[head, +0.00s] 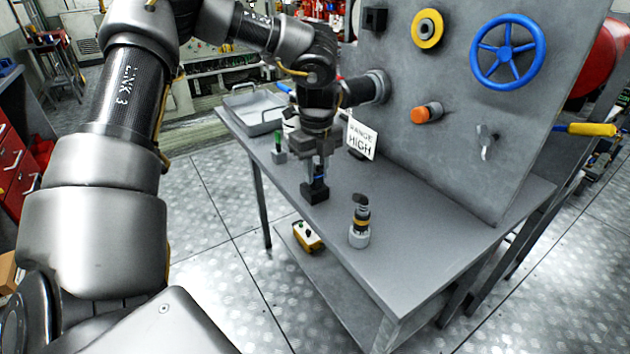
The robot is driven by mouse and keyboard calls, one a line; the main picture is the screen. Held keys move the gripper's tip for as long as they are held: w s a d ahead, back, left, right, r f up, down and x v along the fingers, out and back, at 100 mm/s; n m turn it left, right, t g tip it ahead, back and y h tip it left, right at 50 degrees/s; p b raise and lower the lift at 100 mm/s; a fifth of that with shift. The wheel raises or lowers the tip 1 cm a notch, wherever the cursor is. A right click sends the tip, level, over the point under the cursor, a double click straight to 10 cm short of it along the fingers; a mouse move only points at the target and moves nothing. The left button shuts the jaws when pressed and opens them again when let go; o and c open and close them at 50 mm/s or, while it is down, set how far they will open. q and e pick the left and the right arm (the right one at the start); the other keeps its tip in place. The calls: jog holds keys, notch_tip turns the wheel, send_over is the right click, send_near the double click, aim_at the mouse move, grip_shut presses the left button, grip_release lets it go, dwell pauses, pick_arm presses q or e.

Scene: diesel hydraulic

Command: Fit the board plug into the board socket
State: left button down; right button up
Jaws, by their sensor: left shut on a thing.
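My left gripper (318,168) points down over the left part of the bench, fingers shut on a black block with a bit of blue at its top, which I take to be the board plug (314,192). The plug is upright, at or just above the bench top; I cannot tell if it touches. A square black fitting, which looks like the board socket (375,19), is on the upper left of the upright grey board (455,110). Its opening is too small to make out. My right gripper is not in view.
The bench (420,250) bears a grey tray (257,112), a green-topped piece (279,147), a "RANGE HIGH" sign (361,137) and a yellow-ringed fitting (360,222). The board carries a blue handwheel (508,52), yellow ring (427,29) and orange knob (427,114). The bench's front right is clear.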

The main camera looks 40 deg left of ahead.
pick_arm(q)
jog(key=shift+r+p, duration=0.55)
jog(key=shift+r, duration=0.85)
jog(key=shift+r+p, duration=1.05)
jog(key=shift+r, duration=1)
